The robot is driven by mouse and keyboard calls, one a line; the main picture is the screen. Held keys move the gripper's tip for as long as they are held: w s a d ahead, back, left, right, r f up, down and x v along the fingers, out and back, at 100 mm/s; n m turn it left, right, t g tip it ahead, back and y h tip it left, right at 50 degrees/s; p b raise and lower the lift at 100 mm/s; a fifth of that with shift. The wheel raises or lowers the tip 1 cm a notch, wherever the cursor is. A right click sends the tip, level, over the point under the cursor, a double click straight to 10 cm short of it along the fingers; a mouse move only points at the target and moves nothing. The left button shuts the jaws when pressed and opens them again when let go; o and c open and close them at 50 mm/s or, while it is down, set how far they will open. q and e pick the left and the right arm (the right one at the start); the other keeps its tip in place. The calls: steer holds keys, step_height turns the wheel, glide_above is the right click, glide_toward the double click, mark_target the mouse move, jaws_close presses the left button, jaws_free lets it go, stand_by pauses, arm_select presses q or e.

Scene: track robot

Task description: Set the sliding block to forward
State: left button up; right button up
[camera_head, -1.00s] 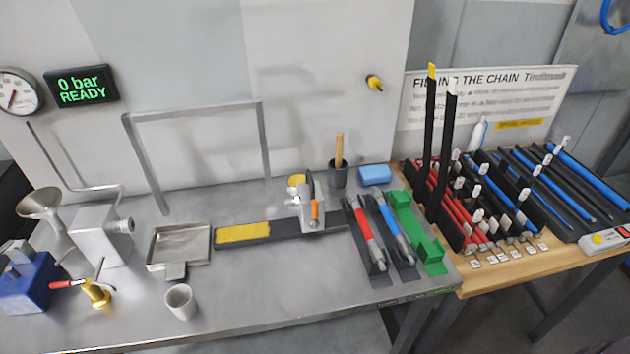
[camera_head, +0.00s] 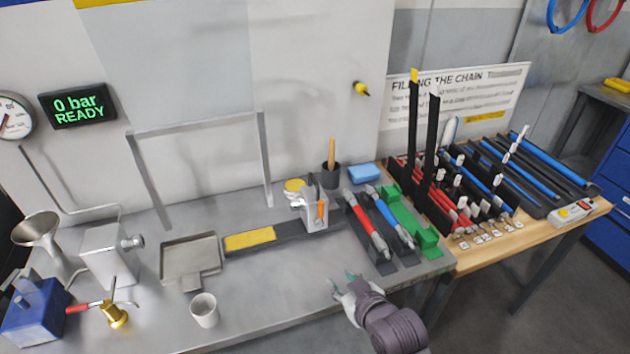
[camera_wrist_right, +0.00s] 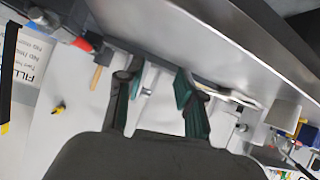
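The sliding block (camera_head: 316,210) is a grey upright block with a small orange part on it. It sits on a dark rail (camera_head: 292,229), right of the rail's yellow section (camera_head: 249,240). My right gripper (camera_head: 343,280) is in front of the rail, nearer the table's front edge, apart from the block. In the right wrist view the gripper (camera_wrist_right: 156,88) has its two fingers spread with nothing held. A grey shape shows between them behind; I cannot tell surely that it is the block. My left gripper is not in view.
Red (camera_head: 367,228) and blue (camera_head: 391,219) handled tools lie right of the block, beside a green holder (camera_head: 426,238). A dark cup with a wooden handle (camera_head: 331,173) stands behind. A metal tray (camera_head: 190,259) and white cup (camera_head: 204,310) are left. The table front between is clear.

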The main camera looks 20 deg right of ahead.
mark_target(318, 187)
steer(key=w+r+t, duration=0.6)
steer(key=w+r, duration=0.3)
steer(key=r, duration=0.2)
steer(key=w+p, duration=0.1)
steer(key=w, duration=0.7)
steer(key=w+p, duration=0.1)
steer(key=w, duration=0.4)
steer(key=shift+w+d+f+p, duration=0.1)
steer(key=shift+d+p, duration=0.15)
steer(key=shift+p, duration=0.05)
jaws_close()
